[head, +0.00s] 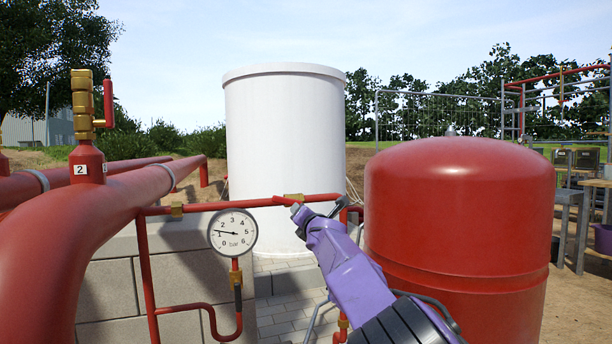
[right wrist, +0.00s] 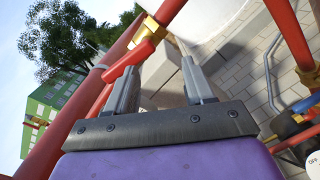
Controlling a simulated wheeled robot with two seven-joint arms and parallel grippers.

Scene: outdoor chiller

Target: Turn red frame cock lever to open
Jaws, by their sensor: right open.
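A red lever (head: 108,103) stands upright beside a brass valve (head: 82,105), above a red fitting labelled 2, at the left of the head view. I cannot tell whether it is the frame cock lever. My right gripper (head: 316,207) is far to the right of it, at the thin red pipe (head: 240,203) with brass fittings. In the right wrist view the gripper (right wrist: 160,68) is open, with nothing visible between its fingers. A red pipe with a brass fitting (right wrist: 155,28) lies beyond the fingertips; contact is unclear. My left gripper is out of view.
A pressure gauge (head: 233,231) hangs below the thin pipe. A large red tank (head: 458,220) stands close to the right arm. A white tank (head: 285,130) stands behind. A partly cut-off OFF label (right wrist: 313,160) shows at the lower right of the wrist view.

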